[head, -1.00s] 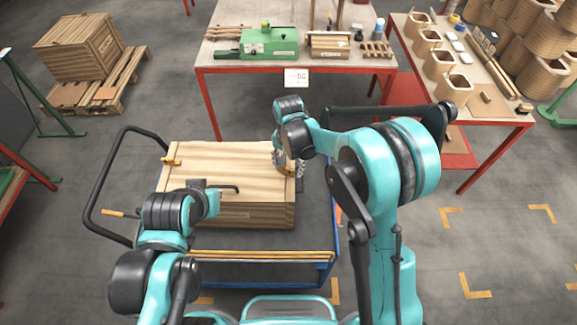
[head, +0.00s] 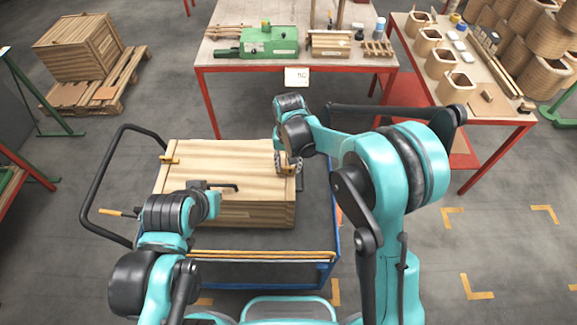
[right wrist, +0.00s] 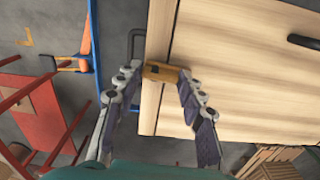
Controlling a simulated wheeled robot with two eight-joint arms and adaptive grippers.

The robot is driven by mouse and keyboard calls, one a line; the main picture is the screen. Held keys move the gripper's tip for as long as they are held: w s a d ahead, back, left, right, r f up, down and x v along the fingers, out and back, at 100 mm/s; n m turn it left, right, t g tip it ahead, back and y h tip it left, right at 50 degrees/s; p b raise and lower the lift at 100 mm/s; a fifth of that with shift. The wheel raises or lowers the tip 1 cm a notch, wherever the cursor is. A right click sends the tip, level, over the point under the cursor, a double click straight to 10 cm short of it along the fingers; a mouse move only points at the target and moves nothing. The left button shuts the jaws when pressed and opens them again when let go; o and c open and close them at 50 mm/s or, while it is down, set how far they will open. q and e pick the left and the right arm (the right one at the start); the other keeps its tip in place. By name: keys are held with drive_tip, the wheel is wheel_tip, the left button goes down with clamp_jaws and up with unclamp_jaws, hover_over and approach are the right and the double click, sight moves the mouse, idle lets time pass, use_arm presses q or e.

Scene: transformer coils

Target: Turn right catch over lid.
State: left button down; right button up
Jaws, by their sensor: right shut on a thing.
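A pale wooden crate with a plank lid (head: 228,165) sits on a trolley, and the lid also fills much of the right wrist view (right wrist: 240,75). The right catch (right wrist: 165,72), a small orange-brown block, lies across the lid's edge strip. My right gripper (right wrist: 160,75) is shut on it, a finger at each end. In the head view the right gripper (head: 287,168) is at the lid's right edge and mostly covers this catch. The left catch (head: 169,160) is at the lid's left edge. My left gripper (head: 200,186) is by the lid's black handle (head: 226,187); its fingers are hard to make out.
The blue-edged trolley (head: 318,225) has a black push bar (head: 98,180) on the left. A red-legged bench (head: 215,58) with a green machine (head: 270,40) stands behind it. A side table (head: 490,105) holds several coils.

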sight(289, 168)
drive_tip(key=shift+n, duration=0.6)
drive_tip(key=o, duration=1.2)
drive_tip(key=shift+c, duration=0.2)
wheel_tip(289, 168, up, 12)
